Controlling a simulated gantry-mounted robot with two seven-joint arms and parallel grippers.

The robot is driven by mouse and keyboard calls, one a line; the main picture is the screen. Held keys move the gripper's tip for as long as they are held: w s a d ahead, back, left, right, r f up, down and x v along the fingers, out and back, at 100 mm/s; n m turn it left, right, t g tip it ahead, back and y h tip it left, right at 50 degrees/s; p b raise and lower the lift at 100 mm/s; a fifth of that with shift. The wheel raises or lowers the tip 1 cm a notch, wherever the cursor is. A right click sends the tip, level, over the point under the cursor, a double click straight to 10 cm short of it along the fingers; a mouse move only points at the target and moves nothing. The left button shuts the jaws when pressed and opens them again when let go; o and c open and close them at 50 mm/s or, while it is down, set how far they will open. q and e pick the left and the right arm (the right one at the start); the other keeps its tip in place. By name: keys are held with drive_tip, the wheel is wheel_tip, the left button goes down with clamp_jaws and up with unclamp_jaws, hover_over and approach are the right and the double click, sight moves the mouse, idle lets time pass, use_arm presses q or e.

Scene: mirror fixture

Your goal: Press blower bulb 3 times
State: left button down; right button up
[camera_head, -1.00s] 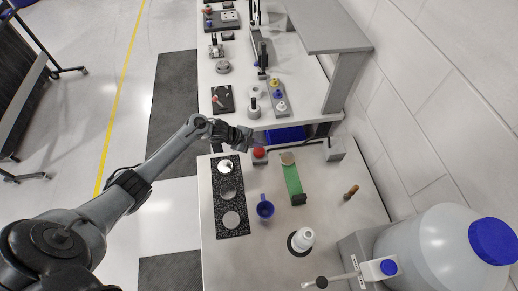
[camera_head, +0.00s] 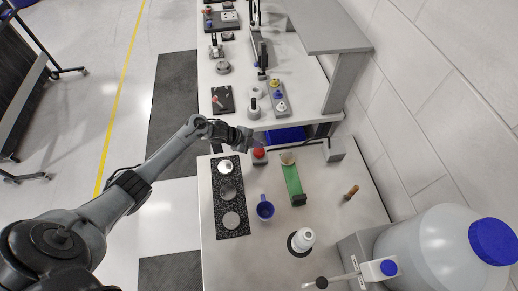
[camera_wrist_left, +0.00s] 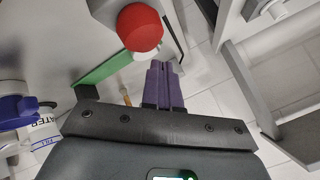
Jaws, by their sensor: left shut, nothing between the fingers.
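What looks like the blower bulb is a red rounded bulb (camera_head: 260,152) on a small grey base, near the far edge of the close table. In the left wrist view the red bulb (camera_wrist_left: 140,27) shows with a white underside, just beyond the fingertips. My left gripper (camera_head: 257,142) reaches in from the left and is close beside the bulb at its far side. Its purple fingers (camera_wrist_left: 163,78) are together with nothing between them. I cannot tell whether the fingertips touch the bulb. My right gripper is not in view.
A black speckled plate (camera_head: 229,198) with round recesses lies left of a blue cup (camera_head: 265,208). A green strip (camera_head: 294,182) lies right of the bulb. A white bottle (camera_head: 304,239) and a large jug (camera_head: 437,250) stand nearer. Bare tabletop lies between these things.

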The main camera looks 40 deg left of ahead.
use_arm(q)
drive_tip(key=shift+f, duration=0.15)
idle(0.6)
drive_tip(key=shift+f+b, duration=0.3)
drive_tip(key=shift+b, duration=0.05)
drive_tip(key=shift+f, duration=0.35)
idle(0.5)
drive_tip(key=shift+f+b, duration=0.5)
drive_tip(key=shift+b, duration=0.2)
drive_tip(key=shift+r, duration=0.2)
idle(0.4)
drive_tip(key=shift+r+p, duration=0.65)
drive_tip(key=shift+p, duration=0.15)
drive_tip(key=shift+r+p, duration=0.35)
drive_tip(key=shift+r, duration=0.05)
drive_tip(key=shift+r, duration=0.15)
